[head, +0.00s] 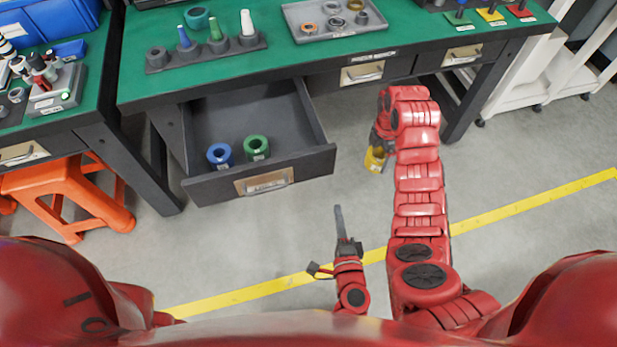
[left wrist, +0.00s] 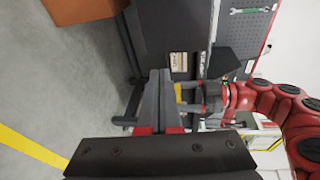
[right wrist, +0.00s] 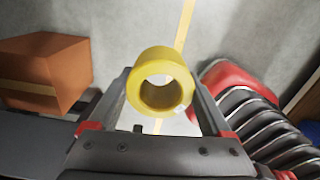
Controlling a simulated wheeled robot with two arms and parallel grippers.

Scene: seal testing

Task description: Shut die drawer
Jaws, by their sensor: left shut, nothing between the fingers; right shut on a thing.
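The drawer (head: 228,188) under the green-topped bench is pulled open, with its front panel sticking out to the front. A blue ring (head: 220,155) and a green ring (head: 256,147) are inside, near the front panel. My left gripper (head: 339,212) is shut and empty, in front and to the right of the drawer, apart from it. Its closed fingers also show in the left wrist view (left wrist: 158,85). My right gripper (head: 380,135) is shut on a yellow ring (right wrist: 161,82), to the right of the drawer. The ring also shows in the head view (head: 375,160).
On the bench (head: 275,52) stand a rack (head: 207,52) with coloured cones and a grey tray (head: 335,20) of rings. Other bench drawers (head: 362,73) look closed. An orange stool (head: 75,190) stands at the left. The floor in front of the drawer is clear.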

